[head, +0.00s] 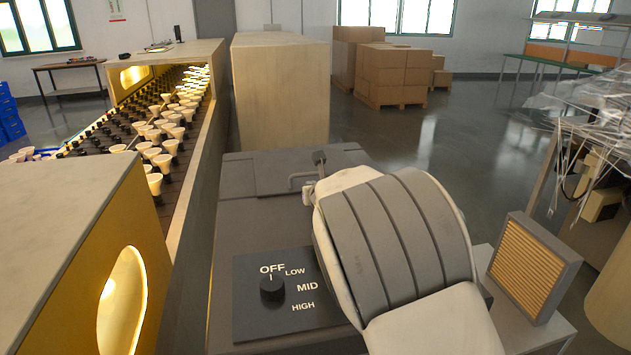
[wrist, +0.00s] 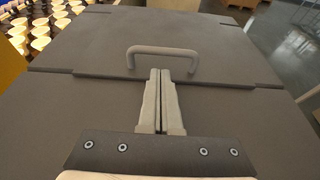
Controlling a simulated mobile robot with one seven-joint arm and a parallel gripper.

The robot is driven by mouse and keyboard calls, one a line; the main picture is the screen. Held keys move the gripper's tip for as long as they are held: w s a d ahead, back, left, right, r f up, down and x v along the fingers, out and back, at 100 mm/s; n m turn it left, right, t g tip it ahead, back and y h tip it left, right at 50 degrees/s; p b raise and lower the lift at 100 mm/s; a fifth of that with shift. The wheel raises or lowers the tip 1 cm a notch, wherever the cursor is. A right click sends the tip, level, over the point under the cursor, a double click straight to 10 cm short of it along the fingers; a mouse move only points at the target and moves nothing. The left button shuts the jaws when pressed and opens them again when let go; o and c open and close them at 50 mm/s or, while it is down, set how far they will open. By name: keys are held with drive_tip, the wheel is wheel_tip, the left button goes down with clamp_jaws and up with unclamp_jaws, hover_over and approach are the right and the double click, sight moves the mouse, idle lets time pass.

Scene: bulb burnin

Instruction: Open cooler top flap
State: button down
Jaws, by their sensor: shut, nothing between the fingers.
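The cooler (head: 240,222) is a dark grey box in the middle of the head view, with a control panel on its top. Its top flap (wrist: 212,38) lies closed in the wrist view, with a grey bar handle (wrist: 162,52) near its front edge. The handle also shows in part in the head view (head: 298,179). My gripper (wrist: 160,72) is shut and empty, its fingertips just at the near side of the handle, over the flap's front edge. Whether the fingertips touch the handle I cannot tell. In the head view my arm hides most of the gripper and part of the cooler.
A knob (head: 272,288) on the panel points to OFF. A conveyor with several bulbs (head: 172,130) runs along the left. A filter in a grey frame (head: 532,268) stands to the right. Stacked cartons (head: 395,75) are at the back; open floor lies right of centre.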

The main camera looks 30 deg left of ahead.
drive_tip(key=shift+x, duration=1.55)
drive_tip(key=shift+r, duration=0.1)
